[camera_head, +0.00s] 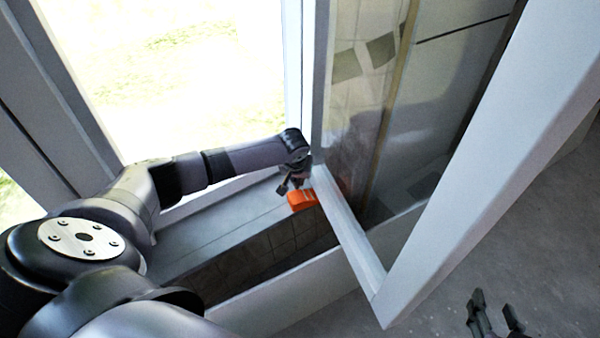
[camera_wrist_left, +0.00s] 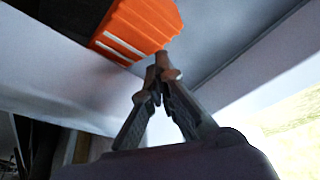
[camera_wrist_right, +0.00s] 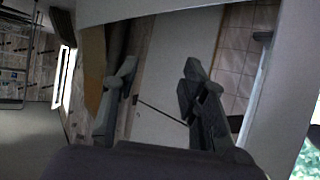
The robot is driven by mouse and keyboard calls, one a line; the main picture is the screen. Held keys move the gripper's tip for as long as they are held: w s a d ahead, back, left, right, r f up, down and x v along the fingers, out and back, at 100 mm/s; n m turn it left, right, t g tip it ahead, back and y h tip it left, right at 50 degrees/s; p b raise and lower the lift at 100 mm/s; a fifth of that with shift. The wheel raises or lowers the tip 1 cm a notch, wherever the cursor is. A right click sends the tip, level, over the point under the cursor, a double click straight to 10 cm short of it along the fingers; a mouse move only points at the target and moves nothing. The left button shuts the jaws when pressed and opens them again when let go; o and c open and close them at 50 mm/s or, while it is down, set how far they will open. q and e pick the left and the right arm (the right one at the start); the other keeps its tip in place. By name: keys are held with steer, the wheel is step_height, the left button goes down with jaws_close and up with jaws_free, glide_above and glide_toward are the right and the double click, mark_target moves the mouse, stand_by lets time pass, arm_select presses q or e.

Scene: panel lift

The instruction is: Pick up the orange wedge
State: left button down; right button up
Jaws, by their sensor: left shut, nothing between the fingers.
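The orange wedge (camera_head: 302,199) sits by the lower corner of the window frame, at the foot of the glazed panel (camera_head: 350,225). It also shows large at the top of the left wrist view (camera_wrist_left: 140,28), with white stripes on its side. My left gripper (camera_head: 290,186) is right beside the wedge. In the left wrist view its fingertips (camera_wrist_left: 163,66) meet just below the wedge, shut with nothing between them. My right gripper (camera_head: 497,310) is at the bottom right, away from the wedge. In the right wrist view its fingers (camera_wrist_right: 160,85) are spread apart and empty.
The white-framed panel (camera_head: 490,170) stands tilted across the right of the head view. A grey sill (camera_head: 225,228) runs below the bright window (camera_head: 170,75). Bare concrete floor (camera_head: 545,225) lies at the right.

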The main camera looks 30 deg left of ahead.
arm_select(q)
steer(key=shift+s+d+f+p, duration=0.15)
steer(key=shift+s+p, duration=0.6)
steer(key=shift+p, duration=0.5)
arm_select(e)
steer(key=s+d+f+g+h, duration=0.1)
steer(key=s+d+f+g, duration=0.1)
steer(key=s+f+g, duration=0.3)
steer(key=s, duration=0.3)
steer(key=shift+s+d+f, duration=0.15)
steer(key=shift+d+f, duration=0.1)
steer(key=shift+d, duration=0.15)
